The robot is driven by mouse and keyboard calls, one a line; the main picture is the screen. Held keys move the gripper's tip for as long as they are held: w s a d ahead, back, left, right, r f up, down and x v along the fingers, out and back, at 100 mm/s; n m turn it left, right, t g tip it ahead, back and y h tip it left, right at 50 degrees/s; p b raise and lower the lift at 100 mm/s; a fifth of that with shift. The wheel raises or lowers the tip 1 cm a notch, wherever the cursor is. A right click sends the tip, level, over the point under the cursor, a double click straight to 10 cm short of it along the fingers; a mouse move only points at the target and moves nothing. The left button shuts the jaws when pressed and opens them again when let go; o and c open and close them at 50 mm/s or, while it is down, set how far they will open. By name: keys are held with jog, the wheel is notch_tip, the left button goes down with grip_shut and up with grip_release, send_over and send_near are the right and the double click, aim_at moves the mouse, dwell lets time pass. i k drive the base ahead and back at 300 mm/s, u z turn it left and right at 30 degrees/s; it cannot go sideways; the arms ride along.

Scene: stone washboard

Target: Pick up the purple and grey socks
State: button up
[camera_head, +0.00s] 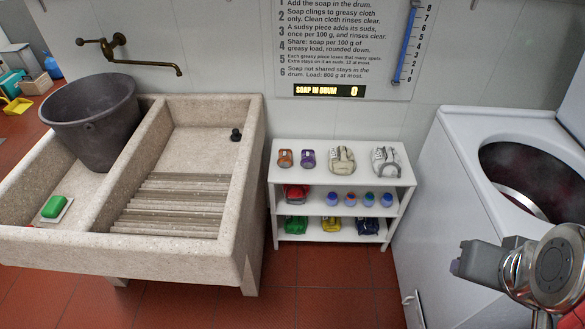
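A small purple rolled bundle (308,158) with a paler front patch sits on the top of the white shelf unit (400,175), right of a similar orange-brown bundle (285,158). It may be the purple and grey socks; it is too small to be sure. A beige-grey bundle (342,161) and a whitish-grey one (385,161) lie farther right on the same top. My gripper (463,262) is at the lower right, in front of the white washing machine and well apart from the shelf. Its fingers are seen end-on, so their opening cannot be told.
Below are a red bundle (296,192), several small blue-purple items (350,199), and green, yellow and blue bundles. A stone washboard sink (250,165) with a grey bucket (90,120) and green soap (54,207) stands left. The open-topped washer (445,190) stands right. Red floor is clear in front.

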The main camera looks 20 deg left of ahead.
aim_at(308, 156)
jog(key=u, duration=0.45)
jog(key=k, duration=1.15)
jog(key=u, duration=0.85)
jog(key=i, duration=1.1)
jog(key=u, duration=0.45)
jog(key=i, duration=0.95)
jog(key=z, duration=0.05)
